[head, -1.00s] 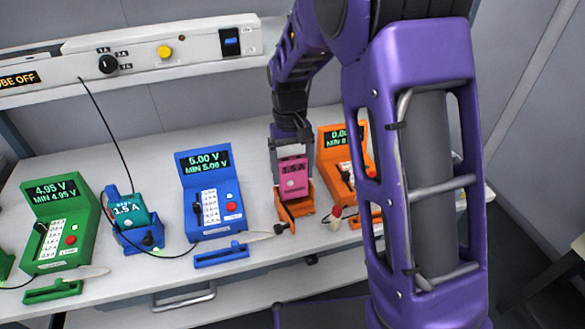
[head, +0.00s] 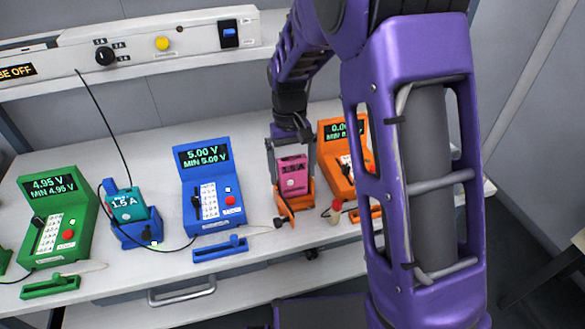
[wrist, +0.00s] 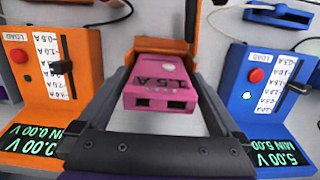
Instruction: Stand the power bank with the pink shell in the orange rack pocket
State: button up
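The pink power bank (head: 291,178) stands with its lower end in the pocket of the small orange rack (head: 288,206). In the wrist view the bank (wrist: 162,88), marked 1.5 A, shows its end with two ports towards the camera, and part of the orange rack (wrist: 165,47) shows behind it. My gripper (head: 291,165) is around the bank from above, one finger on each side. In the wrist view my gripper's fingers (wrist: 164,75) stand apart from the bank's sides, with narrow gaps. The pocket's inside is hidden.
An orange tester (head: 338,175) stands close on the right, a blue tester (head: 209,190) on the left. Further left are a blue rack holding a teal power bank (head: 127,206) and a green tester (head: 62,225). Thin cables lie along the front of the bench (head: 165,160).

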notch_tip(320, 180, up, 17)
jog(key=w+p, duration=0.2)
jog(key=shift+w+a+r+p, duration=0.15)
jog(key=shift+w+a+p, duration=0.1)
jog(key=shift+p, duration=0.15)
